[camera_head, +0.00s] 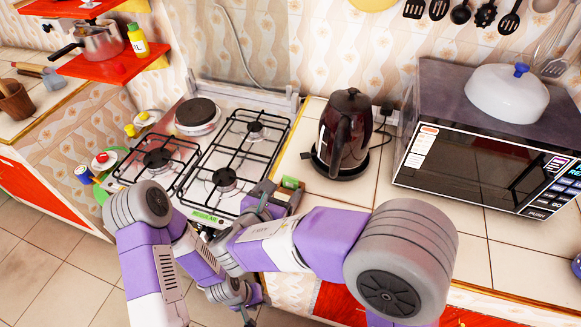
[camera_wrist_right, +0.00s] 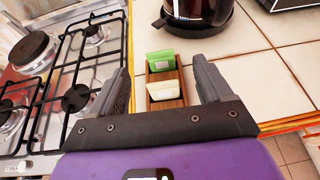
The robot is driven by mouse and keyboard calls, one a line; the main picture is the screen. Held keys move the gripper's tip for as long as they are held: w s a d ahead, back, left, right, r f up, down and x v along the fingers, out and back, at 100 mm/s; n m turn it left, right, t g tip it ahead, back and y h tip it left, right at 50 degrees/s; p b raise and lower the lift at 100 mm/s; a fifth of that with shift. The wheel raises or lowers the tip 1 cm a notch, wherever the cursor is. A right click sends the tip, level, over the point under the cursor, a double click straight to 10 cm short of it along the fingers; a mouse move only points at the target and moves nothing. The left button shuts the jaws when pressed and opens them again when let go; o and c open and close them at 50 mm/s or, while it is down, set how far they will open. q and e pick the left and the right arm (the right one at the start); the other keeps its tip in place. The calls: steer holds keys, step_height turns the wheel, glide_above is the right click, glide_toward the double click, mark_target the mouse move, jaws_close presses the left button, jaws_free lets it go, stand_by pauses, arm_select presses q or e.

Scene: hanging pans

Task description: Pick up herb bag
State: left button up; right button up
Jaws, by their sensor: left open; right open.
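A small wooden box (camera_wrist_right: 167,104) stands on the tiled counter between the stove and the kettle. It holds a green bag (camera_wrist_right: 160,63) at its far end and a pale cream bag (camera_wrist_right: 164,91) nearer the wrist. Which one is the herb bag I cannot tell. The green bag also shows in the head view (camera_head: 290,182). My right gripper (camera_wrist_right: 161,67) is open and empty, its fingers on either side of the box and apart from the bags. My left gripper (camera_head: 247,315) is open, low over the floor in front of the counter, partly hidden by my arm.
A dark kettle (camera_head: 342,131) stands close behind the box. The gas stove (camera_head: 215,150) is directly to its left. A microwave (camera_head: 480,140) with a white lid on top stands at right. The tiles right of the box are clear.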

mark_target(290, 178)
steer(key=shift+x, duration=1.05)
steer(key=shift+w+d+f+b, duration=0.15)
steer(key=shift+w+f+b, duration=0.15)
steer(key=shift+b, duration=0.2)
steer(key=x, duration=0.2)
steer(key=b+x, duration=0.1)
steer(key=shift+w+f, duration=0.25)
steer(key=shift+f, duration=0.15)
steer(key=shift+w+d, duration=0.1)
steer(key=shift+w, duration=0.35)
steer(key=shift+c, duration=0.4)
steer(key=c, duration=1)
steer(key=shift+c, duration=0.2)
